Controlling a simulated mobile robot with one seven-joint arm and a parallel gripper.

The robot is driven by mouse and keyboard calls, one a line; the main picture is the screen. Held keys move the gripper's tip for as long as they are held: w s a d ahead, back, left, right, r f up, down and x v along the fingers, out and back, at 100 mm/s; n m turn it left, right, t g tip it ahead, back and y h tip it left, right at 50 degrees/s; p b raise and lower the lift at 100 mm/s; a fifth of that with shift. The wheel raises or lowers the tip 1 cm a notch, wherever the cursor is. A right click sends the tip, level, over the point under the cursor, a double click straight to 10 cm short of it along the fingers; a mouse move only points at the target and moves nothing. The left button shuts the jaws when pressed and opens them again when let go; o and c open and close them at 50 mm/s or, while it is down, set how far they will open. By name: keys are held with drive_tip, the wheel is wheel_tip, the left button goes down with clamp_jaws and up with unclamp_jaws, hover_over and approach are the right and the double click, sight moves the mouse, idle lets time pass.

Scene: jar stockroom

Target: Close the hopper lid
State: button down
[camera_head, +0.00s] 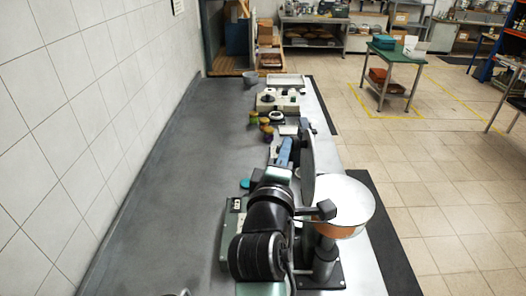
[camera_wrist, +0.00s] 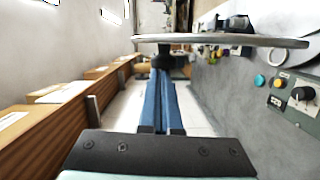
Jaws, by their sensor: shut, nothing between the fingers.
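The hopper (camera_head: 352,207) is a round, pale bowl on a dark stand at the counter's right edge, with an orange-brown band below its rim. Its lid (camera_head: 308,162) is a grey disc standing upright at the bowl's left side, seen nearly edge-on, so the hopper is open. In the wrist view the lid (camera_wrist: 235,40) crosses the top as a thin plate, with a dark knob (camera_wrist: 164,59) on its near face. My gripper (camera_head: 286,151) is left of the lid, on its outer side. Its blue fingers (camera_wrist: 161,82) are shut and empty, close to the knob; contact cannot be told.
A control panel (camera_wrist: 300,97) with a dial and coloured buttons is at the right in the wrist view. Small devices and jars (camera_head: 267,128) line the counter (camera_head: 170,200) beyond my gripper. The counter's left part is clear. A green table (camera_head: 397,56) stands farther off on the floor.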

drive_tip(key=d+f+m+g+y+b, duration=0.1)
drive_tip(key=d+f+m+y+b, duration=0.1)
drive_tip(key=d+m, duration=0.5)
drive_tip(key=d+f+m+y+b, duration=0.2)
drive_tip(key=d+f+m+b, duration=0.2)
drive_tip(key=d, duration=0.7)
drive_tip(key=shift+f+m+g, duration=0.4)
drive_tip(key=shift+f+m, duration=0.75)
drive_tip(key=shift+m, duration=0.95)
